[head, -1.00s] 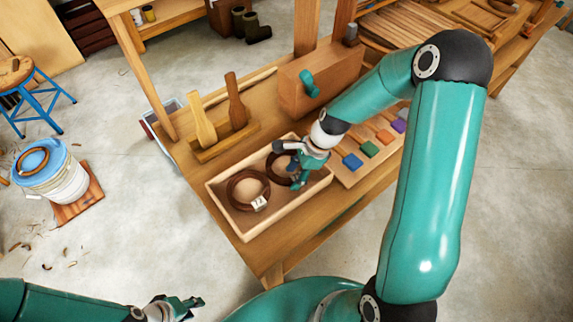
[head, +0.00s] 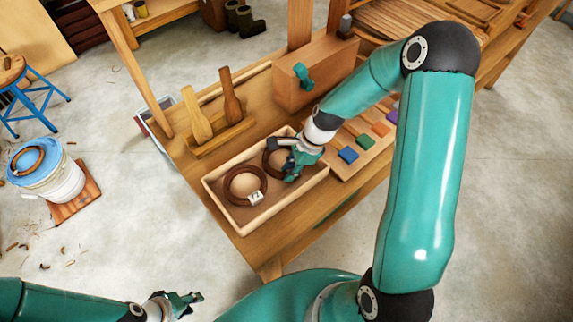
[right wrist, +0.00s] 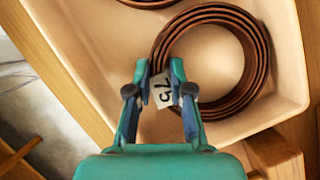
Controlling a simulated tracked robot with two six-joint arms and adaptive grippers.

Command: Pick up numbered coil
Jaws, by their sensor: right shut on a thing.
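Two dark brown coils lie in a pale wooden tray (head: 240,229) on the bench. The left coil (head: 228,181) carries a white tag. The right coil (head: 268,160) is partly hidden by my right gripper (head: 289,172). In the right wrist view my right gripper (right wrist: 160,80) is shut on this coil (right wrist: 264,60) at its white tag (right wrist: 162,90), which reads 75. The coil still lies in the tray. The other coil (right wrist: 150,3) shows at the top edge. My left gripper (head: 192,300) is open and empty, low in the head view, away from the bench.
A board with coloured blocks (head: 348,155) lies right of the tray. Two wooden paddles (head: 232,97) stand in a holder behind it. A wooden box (head: 310,85) with a teal handle stands at the back. A bucket with a blue lid (head: 62,180) stands on the floor at left.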

